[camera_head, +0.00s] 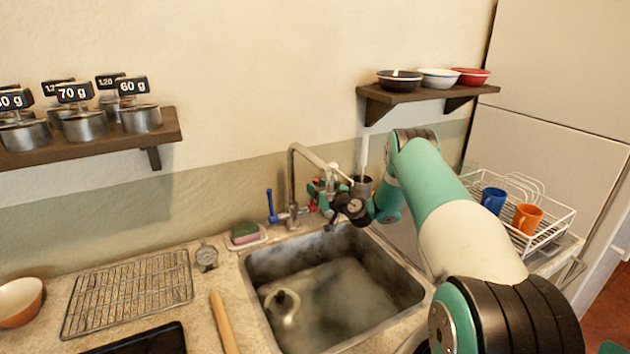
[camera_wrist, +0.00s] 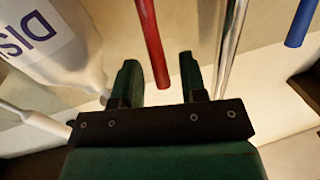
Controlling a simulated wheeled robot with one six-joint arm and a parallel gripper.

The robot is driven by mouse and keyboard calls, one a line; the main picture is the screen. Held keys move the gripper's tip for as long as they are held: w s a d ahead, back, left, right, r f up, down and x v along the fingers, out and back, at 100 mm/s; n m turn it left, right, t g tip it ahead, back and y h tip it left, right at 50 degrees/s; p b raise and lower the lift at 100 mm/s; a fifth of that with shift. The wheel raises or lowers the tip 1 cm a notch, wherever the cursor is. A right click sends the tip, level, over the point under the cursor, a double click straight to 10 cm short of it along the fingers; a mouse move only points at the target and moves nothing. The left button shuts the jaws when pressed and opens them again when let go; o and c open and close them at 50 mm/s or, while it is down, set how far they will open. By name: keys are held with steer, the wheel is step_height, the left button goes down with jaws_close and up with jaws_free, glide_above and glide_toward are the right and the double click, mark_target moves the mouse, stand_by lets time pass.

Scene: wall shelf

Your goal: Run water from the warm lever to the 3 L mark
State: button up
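The tap (camera_head: 292,180) has a metal spout arching over the sink (camera_head: 255,275). A blue lever (camera_head: 271,206) stands to its left and shows at the right of the wrist view (camera_wrist: 302,22). A red lever (camera_wrist: 152,45) runs down between the fingers of my gripper (camera_wrist: 160,80), with gaps on both sides. The fingers are apart, so my gripper is open around it. In the head view my gripper (camera_head: 325,190) is just right of the tap, partly hidden by the spout. I cannot make out a 3 L mark or a water level.
A metal piece (camera_head: 282,303) sits in the sink. A white bottle (camera_wrist: 50,50) stands close to my gripper. A sponge (camera_head: 244,231), a dial (camera_head: 207,255) and a wire rack (camera_head: 130,290) lie left. A dish rack (camera_head: 545,232) with mugs stands right. Bowls sit on a shelf (camera_head: 405,96) above.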

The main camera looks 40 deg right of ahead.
steer(key=shift+w, duration=0.8)
steer(key=shift+c, duration=0.4)
